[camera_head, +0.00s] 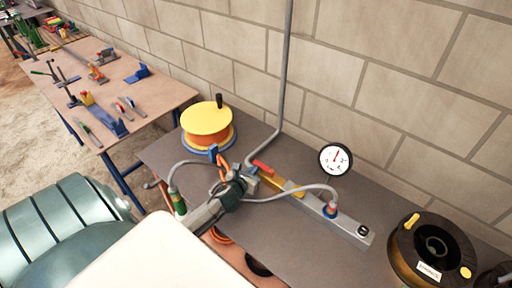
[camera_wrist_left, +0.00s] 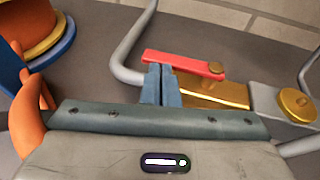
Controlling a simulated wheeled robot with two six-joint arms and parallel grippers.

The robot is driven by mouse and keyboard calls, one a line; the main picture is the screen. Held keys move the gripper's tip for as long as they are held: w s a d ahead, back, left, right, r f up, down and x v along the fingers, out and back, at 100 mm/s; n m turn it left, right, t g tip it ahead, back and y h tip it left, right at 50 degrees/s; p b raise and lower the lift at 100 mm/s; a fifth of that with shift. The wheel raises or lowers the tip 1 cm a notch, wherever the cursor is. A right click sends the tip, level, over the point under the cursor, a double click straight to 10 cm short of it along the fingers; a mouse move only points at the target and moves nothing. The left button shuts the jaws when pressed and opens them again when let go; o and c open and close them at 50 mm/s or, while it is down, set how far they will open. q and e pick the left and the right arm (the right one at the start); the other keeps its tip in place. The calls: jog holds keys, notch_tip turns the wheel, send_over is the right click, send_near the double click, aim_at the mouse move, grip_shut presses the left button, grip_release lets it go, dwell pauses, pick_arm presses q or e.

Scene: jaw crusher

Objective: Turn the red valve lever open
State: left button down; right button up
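The red valve lever (camera_head: 262,167) sits on the yellow brass valve body (camera_head: 282,184), part of a pipe assembly on the grey bench. In the left wrist view the red lever (camera_wrist_left: 190,64) lies roughly along the brass body (camera_wrist_left: 215,92), its pivot end at the right. My left gripper (camera_head: 249,177) is at the lever's left part. In the wrist view its two blue-grey fingers (camera_wrist_left: 161,70) are close together, tips at the lever's lower edge. I see nothing held between them; whether they touch the lever is unclear. My right gripper is not in view.
A round gauge (camera_head: 335,158) stands behind the valve. An orange reel with a yellow top (camera_head: 206,121) is behind-left, and a black and yellow reel (camera_head: 433,252) is at right. A grey hose (camera_head: 310,188) arches over the pipe. A block wall closes the back.

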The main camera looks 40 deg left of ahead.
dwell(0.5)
pick_arm(q)
jog(key=shift+s, duration=0.4)
jog(key=b+v, duration=0.2)
jog(key=v, duration=0.8)
jog(key=shift+b, duration=0.3)
jog(key=shift+d+r, duration=0.1)
jog(key=shift+r, duration=0.05)
